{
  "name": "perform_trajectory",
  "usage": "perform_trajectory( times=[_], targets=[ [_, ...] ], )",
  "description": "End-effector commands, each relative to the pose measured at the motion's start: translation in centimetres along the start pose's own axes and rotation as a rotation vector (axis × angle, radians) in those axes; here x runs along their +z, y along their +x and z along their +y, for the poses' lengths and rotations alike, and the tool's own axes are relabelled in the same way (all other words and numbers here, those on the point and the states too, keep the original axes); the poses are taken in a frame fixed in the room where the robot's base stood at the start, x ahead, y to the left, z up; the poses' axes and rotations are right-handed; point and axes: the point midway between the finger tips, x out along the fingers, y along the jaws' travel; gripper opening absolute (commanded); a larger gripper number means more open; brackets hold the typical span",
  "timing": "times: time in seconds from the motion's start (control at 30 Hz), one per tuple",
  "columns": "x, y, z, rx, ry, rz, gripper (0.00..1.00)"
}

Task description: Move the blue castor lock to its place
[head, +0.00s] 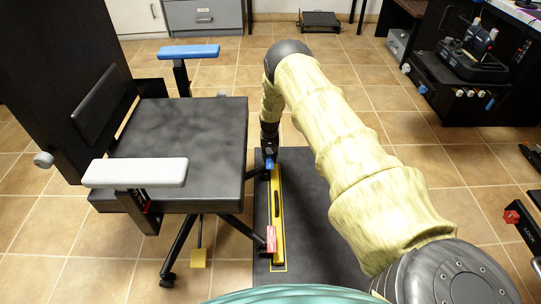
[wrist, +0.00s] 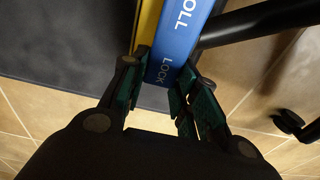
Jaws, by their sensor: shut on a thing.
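The blue castor lock (wrist: 182,28), a flat blue piece lettered ROLL and LOCK, sits between the fingers of my gripper (wrist: 164,75) in the wrist view. My gripper is shut on it near the LOCK end. In the head view the blue castor lock (head: 269,163) shows small at the far end of a yellow strip (head: 279,225) with a black slot. My gripper (head: 269,150) is over that end, partly hidden by its own wrist. The strip lies on a dark mat (head: 320,230) and also shows beside the lock in the wrist view (wrist: 148,22).
A black chair (head: 180,140) stands close on the left, its castor legs reaching near the strip. A red piece (head: 271,239) is at the strip's near end. Black consoles (head: 470,95) stand at right. Tiled floor is open behind the mat.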

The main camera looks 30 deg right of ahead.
Motion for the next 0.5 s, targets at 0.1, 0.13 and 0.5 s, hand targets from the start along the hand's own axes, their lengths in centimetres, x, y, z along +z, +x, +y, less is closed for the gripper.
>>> perform_trajectory(
  times=[0.1, 0.13, 0.5],
  targets=[
    [-0.03, 0.08, 0.35, 0.003, 0.001, 0.001, 0.41],
    [-0.02, 0.08, 0.33, 0.003, 0.001, 0.001, 0.46],
    [-0.03, -0.07, -0.05, 0.001, -0.002, 0.001, 0.52]
  ],
)
